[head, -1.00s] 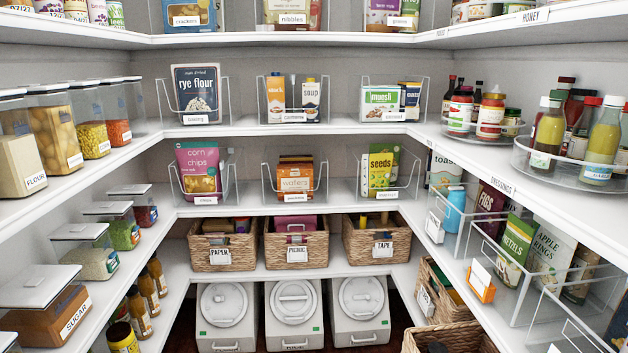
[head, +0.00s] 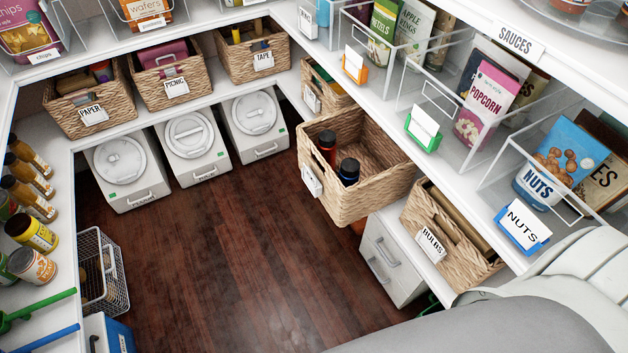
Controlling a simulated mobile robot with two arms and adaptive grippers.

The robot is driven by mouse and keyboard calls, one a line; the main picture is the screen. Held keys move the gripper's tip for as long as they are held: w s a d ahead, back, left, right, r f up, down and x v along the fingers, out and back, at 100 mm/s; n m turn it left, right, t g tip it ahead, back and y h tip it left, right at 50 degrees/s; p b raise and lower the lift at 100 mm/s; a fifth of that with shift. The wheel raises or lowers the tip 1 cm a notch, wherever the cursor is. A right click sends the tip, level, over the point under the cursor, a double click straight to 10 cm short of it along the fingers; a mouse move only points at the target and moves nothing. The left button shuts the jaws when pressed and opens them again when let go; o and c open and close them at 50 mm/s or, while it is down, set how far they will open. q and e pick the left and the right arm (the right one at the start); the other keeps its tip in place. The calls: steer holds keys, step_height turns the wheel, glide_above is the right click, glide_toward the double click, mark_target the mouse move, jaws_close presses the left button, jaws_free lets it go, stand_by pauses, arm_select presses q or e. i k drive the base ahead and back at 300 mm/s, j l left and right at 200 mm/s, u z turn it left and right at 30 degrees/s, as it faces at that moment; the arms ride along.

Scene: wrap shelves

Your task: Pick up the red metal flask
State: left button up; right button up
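A red flask (head: 327,150) with a dark top stands in a woven basket (head: 345,205) right of centre in the head view. Only its upper part shows; the basket wall hides the rest. A second flask (head: 348,172) with a black cap and a bluish body stands just in front of it in the same basket. The basket sticks out from the lower right shelf over the floor. A large grey and white part of my arm fills the bottom right corner. Neither of my grippers is in view.
The dark wood floor (head: 220,270) is clear in the middle. A BULBS basket (head: 450,240) sits on the lower right shelf beside the flask basket. A white drawer unit (head: 388,265) stands below. A wire basket (head: 104,270) stands at left.

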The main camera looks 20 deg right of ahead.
mark_target(328, 154)
steer(key=k+l+z, duration=0.1)
steer(key=z, duration=0.75)
